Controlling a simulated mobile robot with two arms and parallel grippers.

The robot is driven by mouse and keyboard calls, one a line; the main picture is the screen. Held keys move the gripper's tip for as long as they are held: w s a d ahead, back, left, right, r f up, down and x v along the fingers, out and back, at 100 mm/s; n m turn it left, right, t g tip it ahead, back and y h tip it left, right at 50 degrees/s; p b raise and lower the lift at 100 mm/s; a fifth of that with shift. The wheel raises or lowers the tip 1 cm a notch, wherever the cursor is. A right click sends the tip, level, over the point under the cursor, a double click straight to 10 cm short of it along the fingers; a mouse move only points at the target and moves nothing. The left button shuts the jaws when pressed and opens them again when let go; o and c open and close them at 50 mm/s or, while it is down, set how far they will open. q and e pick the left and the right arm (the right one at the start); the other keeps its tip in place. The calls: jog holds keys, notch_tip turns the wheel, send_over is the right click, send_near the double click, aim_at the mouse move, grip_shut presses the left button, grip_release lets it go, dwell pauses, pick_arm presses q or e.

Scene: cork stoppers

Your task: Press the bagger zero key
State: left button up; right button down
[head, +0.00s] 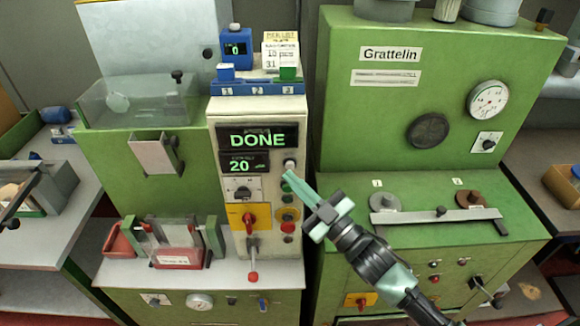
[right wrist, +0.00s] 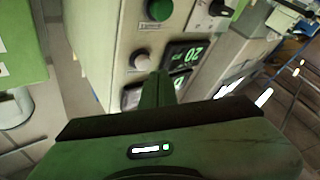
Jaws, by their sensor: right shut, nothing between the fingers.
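The bagger's cream control column (head: 256,112) stands in the middle of the head view, with a lit "DONE" display (head: 257,138) and a smaller display reading 20 (head: 244,162). A pale round key (head: 290,165) sits right of the smaller display; it also shows in the right wrist view (right wrist: 139,60). Its label cannot be read. A green button (right wrist: 159,9) is on the same panel. My right gripper (head: 289,177) is shut and empty, its tips in front of the panel close to the pale key. Whether they touch it cannot be told. My left gripper is not in view.
Below are a yellow plate with a red knob (head: 250,218) and a red-tipped lever (head: 253,275). The green Grattelin machine (head: 345,110) stands close on the right. A clear bin (head: 138,100) and a red-fronted holder (head: 178,258) are left of the column.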

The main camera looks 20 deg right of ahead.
jog(key=shift+w, duration=0.15)
dwell(0.4)
jog(key=shift+w+d, duration=0.15)
jog(key=shift+w, duration=0.15)
jog(key=shift+w+d, duration=0.1)
jog(key=shift+w, duration=0.25)
dwell(0.7)
jog(key=shift+s, duration=0.1)
jog(key=shift+s+a+p, duration=0.25)
jog(key=shift+s+p, duration=0.05)
jog(key=shift+s, duration=0.4)
jog(key=shift+s, duration=0.1)
jog(key=s, duration=0.2)
jog(key=s+a+p, duration=0.1)
jog(key=s, duration=0.1)
jog(key=shift+s+a, duration=0.2)
jog(key=shift+s, duration=0.1)
